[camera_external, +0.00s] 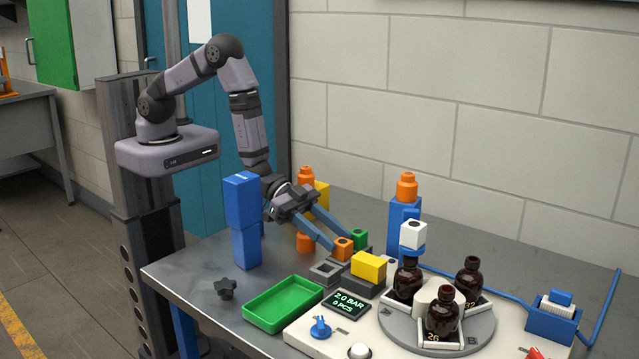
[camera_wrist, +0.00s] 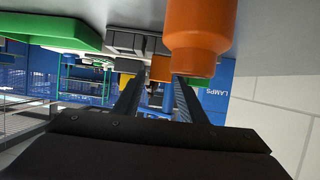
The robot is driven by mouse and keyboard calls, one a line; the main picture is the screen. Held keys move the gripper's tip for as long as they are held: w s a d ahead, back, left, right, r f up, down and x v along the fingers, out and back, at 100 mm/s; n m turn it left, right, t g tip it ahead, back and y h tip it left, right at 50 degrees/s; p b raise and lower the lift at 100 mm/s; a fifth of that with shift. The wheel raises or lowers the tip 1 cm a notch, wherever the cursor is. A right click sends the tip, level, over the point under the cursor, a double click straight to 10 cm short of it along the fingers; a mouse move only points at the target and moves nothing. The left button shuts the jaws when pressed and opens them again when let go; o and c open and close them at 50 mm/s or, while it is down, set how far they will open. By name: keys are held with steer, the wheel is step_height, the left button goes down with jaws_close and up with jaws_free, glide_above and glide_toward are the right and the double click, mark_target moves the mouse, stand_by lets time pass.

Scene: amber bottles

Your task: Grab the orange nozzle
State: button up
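A small orange nozzle (camera_external: 343,248) with a dark hole in its top sits on a dark grey block on the table. My gripper (camera_external: 340,243) reaches low over the table, its two long blue fingers apart with the tips close by this nozzle. In the wrist view, which looks upside down, the nozzle (camera_wrist: 160,68) appears between the ends of the fingers (camera_wrist: 157,80), with a gap on its left side. I cannot tell whether the right finger touches it. A green nozzle (camera_external: 359,238) stands right beside the orange one.
Other orange pieces stand behind the fingers (camera_external: 305,242) and on a blue post (camera_external: 407,187). A yellow block (camera_external: 369,266) is close to the nozzle. A green tray (camera_external: 284,303), a blue column (camera_external: 244,222) and a turntable (camera_external: 470,333) with brown bottles (camera_external: 443,313) surround the area.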

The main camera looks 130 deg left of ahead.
mark_target(338, 240)
steer(key=shift+x, duration=1.55)
steer(key=c, duration=0.8)
steer(key=shift+r+b, duration=0.85)
steer(key=shift+r, duration=4.1)
